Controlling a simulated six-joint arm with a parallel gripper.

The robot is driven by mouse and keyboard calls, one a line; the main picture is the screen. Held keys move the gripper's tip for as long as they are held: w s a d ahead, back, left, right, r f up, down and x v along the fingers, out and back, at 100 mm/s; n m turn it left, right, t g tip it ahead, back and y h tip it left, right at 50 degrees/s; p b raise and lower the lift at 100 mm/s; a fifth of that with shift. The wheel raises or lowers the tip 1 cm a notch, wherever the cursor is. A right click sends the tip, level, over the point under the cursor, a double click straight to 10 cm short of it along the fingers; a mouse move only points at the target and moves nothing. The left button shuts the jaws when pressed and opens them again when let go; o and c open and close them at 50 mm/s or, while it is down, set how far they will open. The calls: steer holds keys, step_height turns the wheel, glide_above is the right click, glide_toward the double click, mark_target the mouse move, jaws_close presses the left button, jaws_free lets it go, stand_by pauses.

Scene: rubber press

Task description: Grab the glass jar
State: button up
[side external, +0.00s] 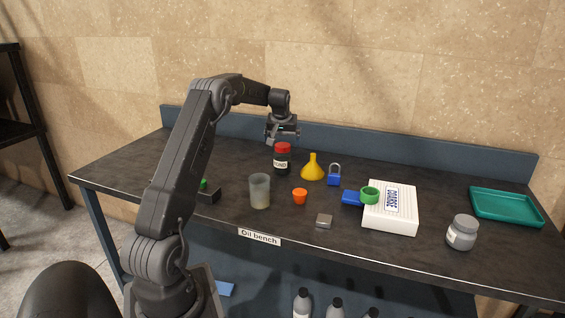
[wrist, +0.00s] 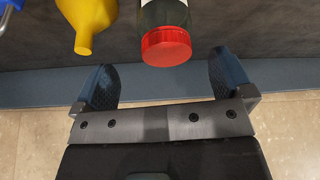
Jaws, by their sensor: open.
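A dark jar with a red lid and a pale label (side external: 282,160) stands upright towards the back of the bench. Its red lid (wrist: 167,46) shows in the wrist view, just beyond and between the fingertips. A grey jar with a white label (side external: 462,233) stands near the front right; it also looks like a jar, and I cannot tell which is glass. A translucent cup (side external: 260,192) stands left of centre. My gripper (side external: 281,139) is open and empty, close above the red-lidded jar. The wrist view shows its two fingers (wrist: 161,76) spread apart.
A yellow funnel (side external: 312,169) stands close right of the red-lidded jar, with a blue padlock (side external: 334,176) beyond. A raised back edge (side external: 370,145) runs behind.

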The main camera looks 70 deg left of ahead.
mark_target(282, 145)
steer(key=shift+a+x, duration=0.2)
steer(key=shift+x, duration=1.2)
steer(key=shift+a+x, duration=0.2)
steer(key=shift+x, duration=1.25)
steer(key=shift+s+r, duration=0.15)
steer(key=shift+c, duration=0.5)
steer(key=c, duration=1.5)
steer(key=shift+o, duration=0.2)
steer(key=shift+r, duration=0.1)
